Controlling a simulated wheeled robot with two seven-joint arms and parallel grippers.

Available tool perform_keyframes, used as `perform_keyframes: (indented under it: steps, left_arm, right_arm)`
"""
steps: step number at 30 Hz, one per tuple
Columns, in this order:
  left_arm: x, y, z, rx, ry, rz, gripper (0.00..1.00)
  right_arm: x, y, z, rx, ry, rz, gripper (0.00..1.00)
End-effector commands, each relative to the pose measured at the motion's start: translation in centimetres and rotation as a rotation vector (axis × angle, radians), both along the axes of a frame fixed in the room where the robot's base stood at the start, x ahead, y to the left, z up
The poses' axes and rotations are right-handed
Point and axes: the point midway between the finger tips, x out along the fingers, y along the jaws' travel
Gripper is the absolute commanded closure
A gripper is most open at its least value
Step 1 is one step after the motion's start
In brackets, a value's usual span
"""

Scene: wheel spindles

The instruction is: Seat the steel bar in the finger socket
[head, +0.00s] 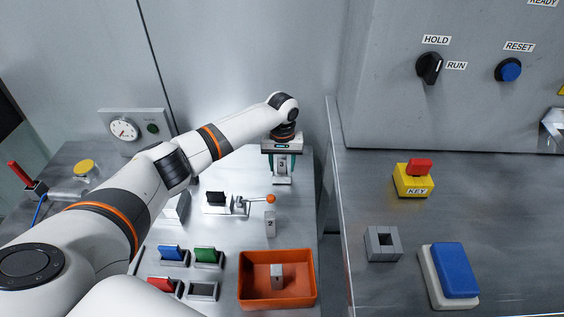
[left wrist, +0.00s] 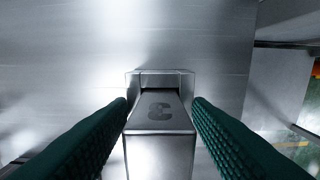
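The steel bar (head: 283,166) is a grey block marked 3, standing upright with its lower end in a small metal holder (head: 282,181) at the back of the left bench. My left gripper (head: 283,174) points down over it, with its green-padded fingers on either side of the bar. In the left wrist view, the bar (left wrist: 160,110) stands between the fingertips, with thin gaps beside it, so the gripper looks open. The holder's rim (left wrist: 188,78) shows at the bar's far end. I cannot tell how deep the bar sits. My right gripper is not in view.
A second grey block (head: 270,226) stands nearer on the bench, behind an orange bin (head: 245,290) holding another. A lever clamp with an orange knob (head: 271,199) stands between. Blue, green and red pieces sit at front left. A grey square socket (head: 371,257) lies on the right bench.

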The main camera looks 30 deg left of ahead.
Motion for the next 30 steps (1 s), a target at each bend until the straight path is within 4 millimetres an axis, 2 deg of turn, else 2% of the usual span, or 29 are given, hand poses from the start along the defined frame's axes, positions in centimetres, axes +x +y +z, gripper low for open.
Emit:
perform_keyframes:
  steps: [8,11,24,30]
  left_arm:
    - [0.0,0.0,0.2,0.000,-0.001,0.000,0.55]
    - [0.1,0.0,1.0,-0.001,-0.003,0.000,0.55]
    - [0.1,0.0,9.7,0.000,-0.004,0.000,0.55]
    - [0.1,0.0,11.9,0.000,-0.001,0.000,0.55]
  right_arm:
    - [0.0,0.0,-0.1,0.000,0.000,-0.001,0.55]
    - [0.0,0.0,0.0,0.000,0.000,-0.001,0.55]
    - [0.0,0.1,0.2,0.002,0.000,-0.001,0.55]
    - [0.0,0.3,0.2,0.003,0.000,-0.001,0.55]
